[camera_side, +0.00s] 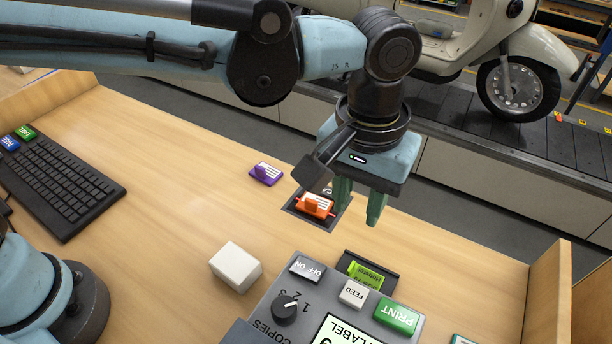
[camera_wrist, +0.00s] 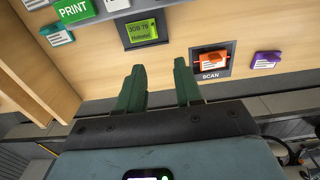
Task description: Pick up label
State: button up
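A yellow-green label (camera_side: 366,275) with dark printing lies in the dark output slot at the far edge of the printer (camera_side: 262,312). In the wrist view the label (camera_wrist: 141,31) reads "JOB 78" and lies ahead of the fingers, slightly left of the gap between them. My gripper (camera_side: 357,213) hangs above the desk with its green fingers apart and nothing between them. In the wrist view, the gripper (camera_wrist: 159,66) is open and clear of the label.
An orange tag (camera_side: 315,205) sits on the dark SCAN pad (camera_wrist: 226,72) close beside my gripper. A purple tag (camera_side: 266,173) lies left of it. A white block (camera_side: 236,266) and a keyboard (camera_side: 60,187) are on the desk. A teal-and-white tag (camera_wrist: 57,35) lies near the printer.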

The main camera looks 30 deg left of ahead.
aim_at(352, 264)
jog(key=f, duration=0.8)
jog(key=d+f, duration=0.1)
jog(key=f, duration=0.3)
jog(key=shift+s+f, duration=0.3)
jog(key=shift+s, duration=0.05)
grip_shut()
